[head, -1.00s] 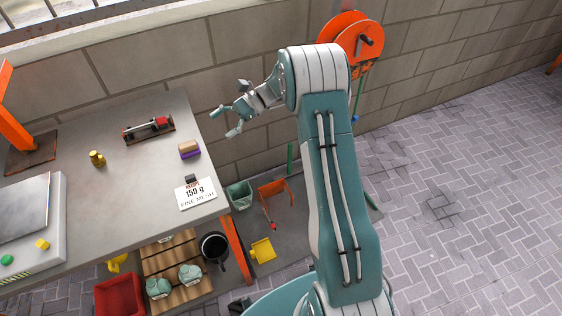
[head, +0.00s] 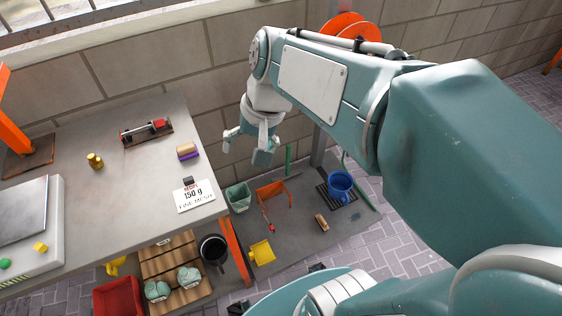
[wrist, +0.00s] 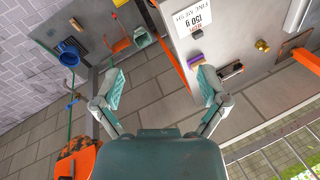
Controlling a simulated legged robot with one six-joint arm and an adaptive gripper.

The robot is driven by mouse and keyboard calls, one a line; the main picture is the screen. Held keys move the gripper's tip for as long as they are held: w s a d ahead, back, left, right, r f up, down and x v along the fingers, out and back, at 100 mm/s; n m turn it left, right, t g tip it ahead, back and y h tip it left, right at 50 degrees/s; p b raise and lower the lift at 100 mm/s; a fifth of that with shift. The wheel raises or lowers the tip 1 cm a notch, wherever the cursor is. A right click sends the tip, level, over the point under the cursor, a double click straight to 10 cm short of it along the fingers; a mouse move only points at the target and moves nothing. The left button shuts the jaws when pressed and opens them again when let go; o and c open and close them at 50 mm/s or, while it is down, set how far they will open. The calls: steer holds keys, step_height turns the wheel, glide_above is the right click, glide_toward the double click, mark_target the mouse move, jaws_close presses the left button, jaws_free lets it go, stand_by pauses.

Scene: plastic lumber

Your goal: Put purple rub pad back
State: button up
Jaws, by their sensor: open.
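The purple rub pad (head: 189,156) is a small purple block with a tan block on top of it. It sits near the right edge of the grey table (head: 110,190), behind the recipe card. In the wrist view the purple pad (wrist: 196,60) shows near the tip of the right-hand finger, apparently beyond it. My gripper (head: 246,148) is open and empty. It points down, to the right of the table edge and the pad, in front of the block wall.
A white "150 g fine mesh" card (head: 194,196), a brass weight (head: 94,160) and a tool on a dark base (head: 146,132) are on the table.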

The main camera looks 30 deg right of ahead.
steer(key=s+d+n+t+h, duration=0.3)
steer(key=s+t, duration=0.1)
steer(key=s, duration=0.3)
steer(key=shift+s+d+r+n, duration=0.15)
steer(key=shift+s+r+n, duration=0.15)
steer(key=shift+r+n, duration=0.1)
